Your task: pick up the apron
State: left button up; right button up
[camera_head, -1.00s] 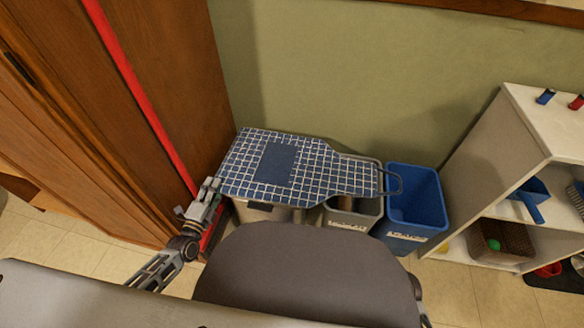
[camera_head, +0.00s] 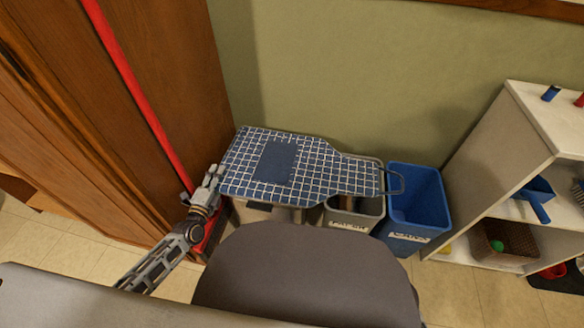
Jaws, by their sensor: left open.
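The apron (camera_head: 325,172) is dark blue with a white grid and a plain blue pocket. It lies flat across the tops of the bins, with a dark neck loop (camera_head: 396,184) at its right end over the blue bin. My left gripper (camera_head: 213,177) is open at the apron's left edge, close to its lower left corner. I cannot tell whether it touches the cloth. My right gripper does not show.
A grey bin (camera_head: 352,222) and a blue bin (camera_head: 418,208) stand under the apron's right part. A red broom handle (camera_head: 135,88) leans by the wooden cabinet (camera_head: 180,60) at left. A white shelf (camera_head: 530,125) with items stands at right.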

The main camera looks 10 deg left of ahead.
pick_arm(q)
jog(key=shift+w, duration=0.1)
dwell(0.4)
jog(key=shift+r, duration=0.1)
grip_shut()
